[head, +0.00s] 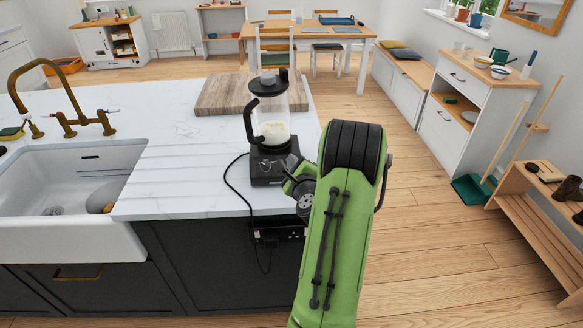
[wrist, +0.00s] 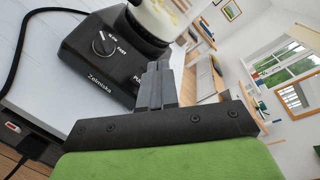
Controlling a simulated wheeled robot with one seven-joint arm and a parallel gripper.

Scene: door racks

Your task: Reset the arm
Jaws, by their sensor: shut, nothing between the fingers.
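My green arm (head: 340,235) reaches up from the bottom of the head view, at the right end of the counter. My gripper (wrist: 158,84) shows in the wrist view with its grey fingers together and nothing between them. It is close to the front of the black blender base (wrist: 103,52), near its dial; whether they touch I cannot tell. In the head view the gripper is mostly hidden behind my arm. The blender (head: 272,110) stands upright on the counter, with its lid on and pale contents in the jug.
The white marble counter (head: 185,165) has a sink (head: 60,175) and brass tap at left. A wooden board (head: 222,95) lies behind the blender. A cord (head: 228,178) hangs to a socket on the counter's end.

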